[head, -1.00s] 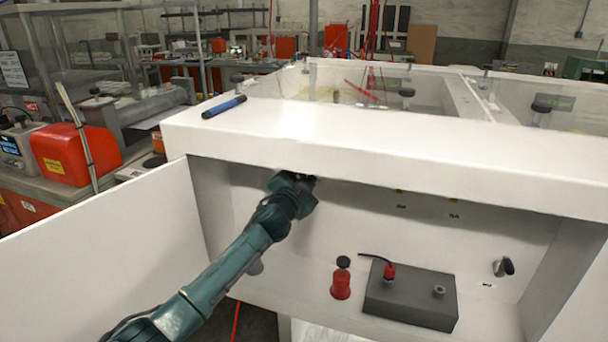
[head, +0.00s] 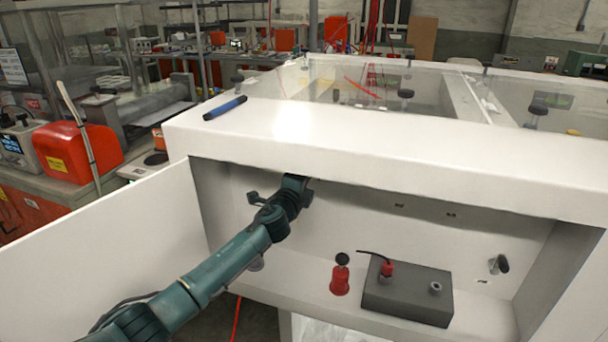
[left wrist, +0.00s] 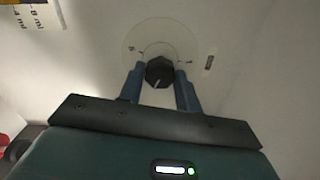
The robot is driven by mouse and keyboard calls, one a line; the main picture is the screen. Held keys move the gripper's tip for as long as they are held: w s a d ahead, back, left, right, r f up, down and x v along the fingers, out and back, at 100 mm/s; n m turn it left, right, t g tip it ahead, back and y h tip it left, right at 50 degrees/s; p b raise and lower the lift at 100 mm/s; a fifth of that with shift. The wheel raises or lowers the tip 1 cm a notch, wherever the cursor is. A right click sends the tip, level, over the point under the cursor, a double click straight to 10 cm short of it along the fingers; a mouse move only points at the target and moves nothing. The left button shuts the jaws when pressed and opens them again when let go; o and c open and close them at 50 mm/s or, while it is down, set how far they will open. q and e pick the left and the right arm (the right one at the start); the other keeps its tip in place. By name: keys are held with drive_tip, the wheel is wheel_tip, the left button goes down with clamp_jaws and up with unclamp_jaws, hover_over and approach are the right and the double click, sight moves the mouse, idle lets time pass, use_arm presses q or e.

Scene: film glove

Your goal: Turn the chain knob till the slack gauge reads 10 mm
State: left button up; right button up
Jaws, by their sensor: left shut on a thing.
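The black chain knob (left wrist: 159,72) shows in the left wrist view, on a round pale dial plate (left wrist: 143,35) on a white wall. My left gripper (left wrist: 160,80) is shut on the knob, one blue finger on each side. A light pointer line on the knob points down and slightly left. In the head view my left arm reaches into the open white cabinet, and its gripper (head: 305,182) is mostly hidden under the cabinet's top edge. Part of a scale with mm marks (left wrist: 35,12) shows at the top left of the wrist view; no gauge reading can be made out. My right gripper is not in view.
On the cabinet's floor stand a red bottle (head: 340,277) with a black top and a grey box (head: 408,296) with a red fitting. An open white door (head: 100,245) stands at left. A blue marker (head: 224,107) lies on the top.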

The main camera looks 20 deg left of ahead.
use_arm(q)
drive_tip(key=shift+m+p, duration=0.95)
drive_tip(key=shift+m, duration=2.75)
drive_tip(key=o, duration=1)
drive_tip(key=shift+c, duration=0.2)
drive_tip(key=s+p, duration=0.1)
drive_tip(key=s, duration=1.2)
drive_tip(key=shift+a, duration=0.25)
drive_tip(key=shift+s, duration=0.1)
